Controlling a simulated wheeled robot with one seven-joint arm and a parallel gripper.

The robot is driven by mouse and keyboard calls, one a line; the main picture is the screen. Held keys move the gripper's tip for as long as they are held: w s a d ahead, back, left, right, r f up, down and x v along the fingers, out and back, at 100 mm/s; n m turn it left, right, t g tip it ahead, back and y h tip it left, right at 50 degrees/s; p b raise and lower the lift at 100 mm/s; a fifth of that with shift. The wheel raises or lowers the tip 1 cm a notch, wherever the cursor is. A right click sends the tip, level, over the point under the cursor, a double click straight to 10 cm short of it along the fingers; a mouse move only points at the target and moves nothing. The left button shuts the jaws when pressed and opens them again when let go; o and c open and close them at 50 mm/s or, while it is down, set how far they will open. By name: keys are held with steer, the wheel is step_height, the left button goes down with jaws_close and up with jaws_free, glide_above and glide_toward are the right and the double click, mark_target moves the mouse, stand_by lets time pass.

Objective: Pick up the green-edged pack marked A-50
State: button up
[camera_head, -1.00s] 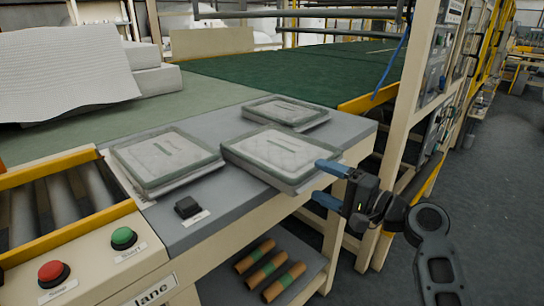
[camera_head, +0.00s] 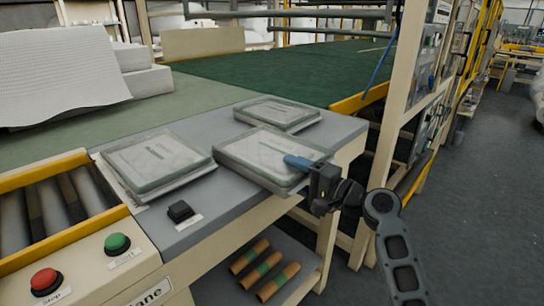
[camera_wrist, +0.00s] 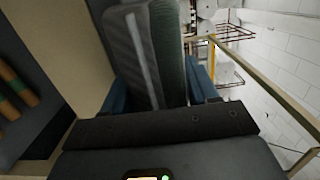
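Three flat, clear-wrapped packs with greenish edges lie on the grey tabletop: a left pack (camera_head: 157,160), a back pack (camera_head: 278,114) and a front right pack (camera_head: 262,148). The marking A-50 is not legible on any of them. My gripper (camera_head: 289,172) is at the right end of the front right pack. One blue finger shows over the pack's top; the other is hidden. In the wrist view the pack's edge (camera_wrist: 145,55) stands between the two blue fingers of my gripper (camera_wrist: 160,88), which are spread to either side of it. A firm grip is not visible.
A small black block (camera_head: 180,211) sits at the table's front edge. A control panel with red (camera_head: 45,281) and green (camera_head: 117,243) buttons is at lower left. Several brown rolls (camera_head: 264,269) lie on the shelf below. A cream post (camera_head: 398,110) stands right of the table.

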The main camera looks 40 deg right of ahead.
steer(key=c, duration=0.7)
steer(key=shift+r, duration=0.1)
steer(key=shift+r, duration=0.6)
step_height(320, 180, up, 3)
steer(key=s+d+r, duration=0.6)
steer(key=s+d, duration=0.2)
steer(key=shift+s+r, duration=0.3)
steer(key=shift+s, duration=0.05)
